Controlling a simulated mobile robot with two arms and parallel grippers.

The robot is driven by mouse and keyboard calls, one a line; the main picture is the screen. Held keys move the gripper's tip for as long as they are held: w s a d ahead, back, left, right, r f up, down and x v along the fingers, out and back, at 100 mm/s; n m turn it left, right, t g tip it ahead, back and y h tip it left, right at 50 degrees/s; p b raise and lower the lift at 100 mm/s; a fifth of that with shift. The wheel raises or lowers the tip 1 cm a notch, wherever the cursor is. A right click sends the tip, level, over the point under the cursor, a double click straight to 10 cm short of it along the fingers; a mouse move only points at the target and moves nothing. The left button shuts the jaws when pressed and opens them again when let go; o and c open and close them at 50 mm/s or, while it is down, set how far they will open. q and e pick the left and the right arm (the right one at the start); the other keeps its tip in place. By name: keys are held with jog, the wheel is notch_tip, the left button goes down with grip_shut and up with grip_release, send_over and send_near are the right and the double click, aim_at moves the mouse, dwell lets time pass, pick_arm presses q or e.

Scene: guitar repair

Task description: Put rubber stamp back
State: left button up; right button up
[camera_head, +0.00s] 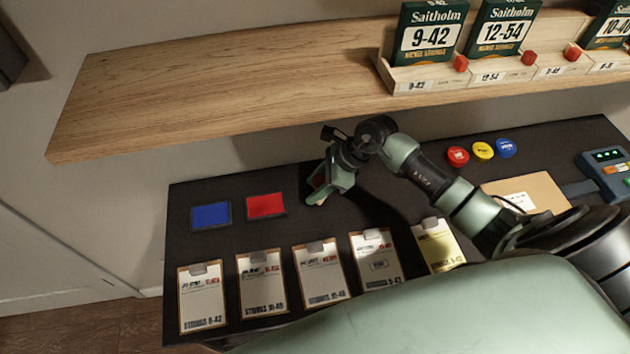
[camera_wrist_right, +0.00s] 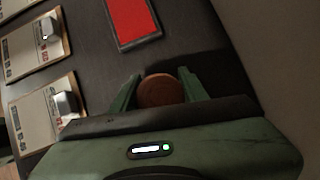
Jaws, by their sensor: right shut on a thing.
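My right gripper (camera_head: 322,190) is low over the dark bench top, just right of the red ink pad (camera_head: 266,206). It is shut on the rubber stamp, whose round brown top (camera_wrist_right: 161,90) shows between the two fingers in the right wrist view. In the head view the fingers mostly hide the stamp, and I cannot tell whether its base touches the bench. The red pad also shows in the right wrist view (camera_wrist_right: 131,20), ahead of the fingers. A blue ink pad (camera_head: 211,215) lies left of the red one. My left gripper is out of view.
Several clipboards with cards (camera_head: 320,273) line the front of the bench. Red (camera_head: 458,156), yellow and blue round items lie at the back right, near a brown envelope (camera_head: 527,194). A wooden shelf (camera_head: 190,95) with string boxes hangs above. Bare bench surrounds the pads.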

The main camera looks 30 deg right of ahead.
jog(key=shift+w, duration=0.2)
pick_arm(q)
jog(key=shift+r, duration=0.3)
pick_arm(e)
jog(key=shift+f, duration=0.1)
jog(key=shift+f, duration=0.15)
jog(key=o, duration=1)
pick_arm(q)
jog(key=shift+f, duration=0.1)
pick_arm(e)
jog(key=shift+o, duration=0.2)
